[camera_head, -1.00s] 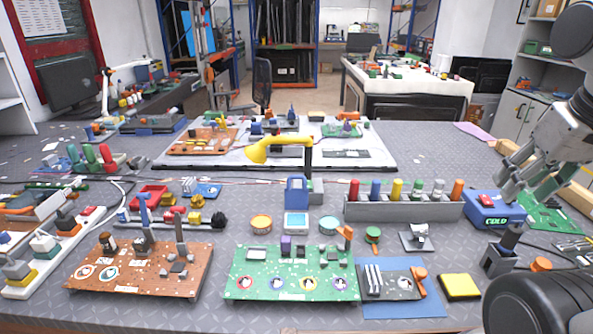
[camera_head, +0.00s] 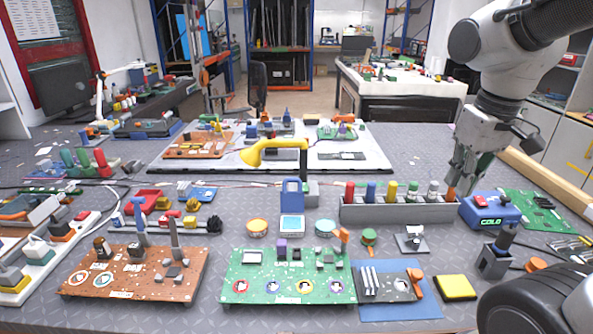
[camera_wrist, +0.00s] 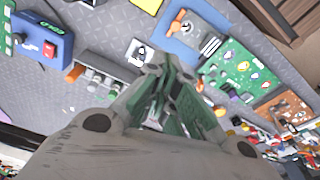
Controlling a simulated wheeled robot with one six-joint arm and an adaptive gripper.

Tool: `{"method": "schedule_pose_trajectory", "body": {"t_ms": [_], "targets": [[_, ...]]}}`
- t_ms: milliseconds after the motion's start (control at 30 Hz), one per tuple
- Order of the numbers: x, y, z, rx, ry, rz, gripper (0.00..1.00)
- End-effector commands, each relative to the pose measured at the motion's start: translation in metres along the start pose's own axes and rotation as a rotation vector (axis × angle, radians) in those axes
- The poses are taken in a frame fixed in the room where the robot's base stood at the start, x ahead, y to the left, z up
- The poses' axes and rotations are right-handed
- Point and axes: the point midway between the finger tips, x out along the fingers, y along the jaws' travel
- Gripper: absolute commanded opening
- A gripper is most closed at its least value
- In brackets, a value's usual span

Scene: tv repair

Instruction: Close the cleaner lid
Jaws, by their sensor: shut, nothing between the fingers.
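No label in view marks the cleaner, so I cannot tell which container it is or how its lid stands. A grey rack (camera_head: 400,213) holds several bottles with coloured tops. My gripper (camera_head: 461,188) is shut and empty, at the rack's right end, overlapping the orange-topped bottle (camera_head: 451,194) in the head view. Contact there cannot be told. In the wrist view my gripper (camera_wrist: 157,68) points at the table, with the rack (camera_wrist: 112,68) beside it.
A blue station marked COLD (camera_head: 490,211) stands just right of the rack. A green board (camera_head: 262,268) and a brown board (camera_head: 135,272) lie in front. Bare table shows behind the rack.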

Motion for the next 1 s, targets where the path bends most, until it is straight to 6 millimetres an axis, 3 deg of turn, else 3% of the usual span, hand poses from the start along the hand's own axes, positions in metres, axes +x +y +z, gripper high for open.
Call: {"method": "schedule_pose_trajectory", "body": {"t_ms": [33, 267, 600, 667, 733, 800, 1000], "targets": [[0.007, -0.011, -0.022, -0.046, -0.033, -0.001, 0.00], [0.042, -0.074, -0.121, -0.149, -0.111, 0.023, 0.00], [0.116, -0.199, -0.261, -0.079, -0.074, 0.077, 0.00], [0.121, -0.214, -0.288, -0.017, -0.035, 0.078, 0.00], [0.106, -0.222, -0.320, 0.087, 0.037, 0.062, 0.00], [0.094, -0.224, -0.334, 0.164, 0.078, 0.049, 0.00], [0.100, -0.223, -0.334, 0.264, 0.082, 0.046, 0.00]]}}
